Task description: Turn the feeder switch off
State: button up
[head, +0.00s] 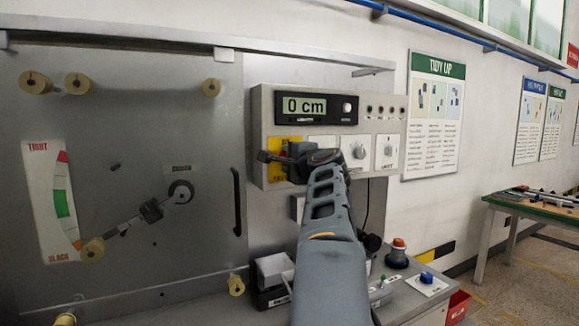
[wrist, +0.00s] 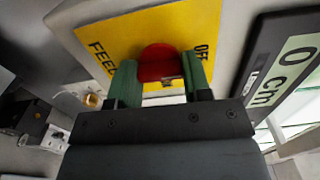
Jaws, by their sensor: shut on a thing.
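The feeder switch is a red rotary knob (wrist: 157,63) on a yellow plate (wrist: 118,38) with FEED and OFF printed on it. In the wrist view my gripper (wrist: 160,82) has one green-padded finger on each side of the knob and is shut on it. In the head view my gripper (head: 285,160) is at the yellow plate (head: 283,143) on the left of the control panel, and my arm hides part of the panel. The exact angle of the knob is hard to tell.
The grey control panel (head: 259,112) has a display (head: 305,107) reading 0 cm and other knobs (head: 360,152) to the right. A glass-like door with a dark handle (head: 237,202) is at left. A red-topped button (head: 398,252) and a blue button (head: 427,277) sit on the bench.

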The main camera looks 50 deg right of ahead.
jog(key=shift+n, duration=0.3)
dwell(0.4)
jog(key=o, duration=0.9)
jog(key=b+v, duration=0.2)
jog(key=v, duration=1.1)
jog(key=shift+s+a, duration=0.15)
jog(key=shift+s, duration=0.25)
jog(key=shift+f, duration=0.1)
